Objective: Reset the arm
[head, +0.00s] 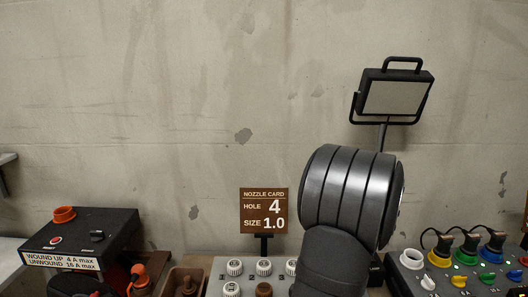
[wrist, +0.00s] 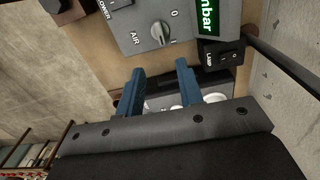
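My gripper (wrist: 160,82) shows in the wrist view as two blue fingers standing apart, with nothing seen between them. Beyond the fingertips are the bench top and a grey panel (wrist: 185,28) with a knob marked AIR. White round caps (wrist: 190,99) are partly hidden behind the fingers. In the head view only my dark arm link shows at the lower right of centre, and the fingers are out of sight.
A nozzle card (head: 264,210) reads hole 4, size 1.0, above several white caps (head: 235,267). A work lamp (head: 394,95) stands behind my arm. A black box (head: 85,240) is at left; a panel with coloured knobs (head: 460,270) is at right.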

